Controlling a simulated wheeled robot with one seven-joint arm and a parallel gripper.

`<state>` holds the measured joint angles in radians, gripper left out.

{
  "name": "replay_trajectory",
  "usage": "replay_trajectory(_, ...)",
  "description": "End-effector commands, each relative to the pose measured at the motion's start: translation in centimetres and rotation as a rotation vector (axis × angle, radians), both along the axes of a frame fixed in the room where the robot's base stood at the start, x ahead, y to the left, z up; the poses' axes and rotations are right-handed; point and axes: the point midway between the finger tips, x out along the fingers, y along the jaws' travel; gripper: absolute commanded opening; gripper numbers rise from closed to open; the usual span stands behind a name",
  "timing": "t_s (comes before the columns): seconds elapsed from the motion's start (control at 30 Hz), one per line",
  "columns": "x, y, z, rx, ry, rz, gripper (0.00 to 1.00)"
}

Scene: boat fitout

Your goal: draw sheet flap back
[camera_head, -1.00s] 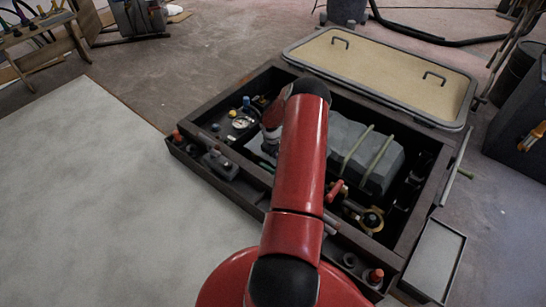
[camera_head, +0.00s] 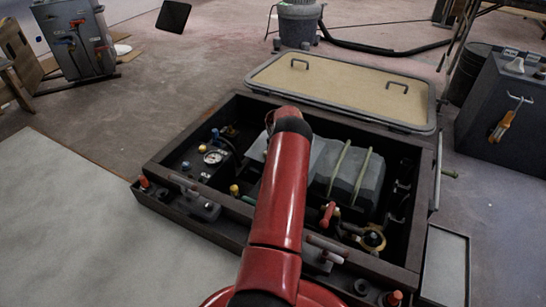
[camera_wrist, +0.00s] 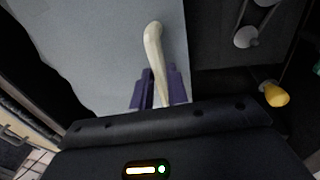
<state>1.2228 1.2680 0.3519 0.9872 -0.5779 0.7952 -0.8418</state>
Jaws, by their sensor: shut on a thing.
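A grey sheet covers a bulky block (camera_head: 350,172) inside the open dark box, with two pale green straps across it. A lighter grey piece (camera_head: 318,158) shows beside my arm, perhaps the sheet's flap. In the wrist view, a plain grey surface (camera_wrist: 95,45) fills the upper left, and a cream, curved tab or toggle (camera_wrist: 154,45) stands in front of it. My gripper (camera_wrist: 160,92) has purple fingers shut on the cream tab at its lower end. My arm hides the gripper in the head view.
The dark box (camera_head: 165,160) holds a gauge (camera_head: 213,156), a red lever (camera_head: 327,214) and a brass fitting (camera_head: 373,239). A tan lid (camera_head: 345,88) lies behind it. A grey cabinet (camera_head: 500,125) stands right. A pale mat (camera_head: 60,215) lies left.

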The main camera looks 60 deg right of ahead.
Motion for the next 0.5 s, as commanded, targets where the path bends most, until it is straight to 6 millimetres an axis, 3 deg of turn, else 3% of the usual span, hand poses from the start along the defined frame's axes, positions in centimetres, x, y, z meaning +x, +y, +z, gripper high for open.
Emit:
replay_trajectory(0.2, 0.09, 0.01, 0.03, -0.001, -0.002, 0.001, 0.0)
replay_trajectory(0.23, 0.1, 0.01, 0.03, -0.001, -0.002, 0.001, 0.17)
replay_trajectory(0.3, 0.1, 0.02, 0.03, -0.001, -0.002, 0.001, 0.26)
replay_trajectory(0.4, 0.1, 0.03, 0.02, -0.001, -0.002, 0.001, 0.38)
replay_trajectory(0.5, 0.1, 0.04, 0.0, -0.001, -0.001, 0.001, 0.38)
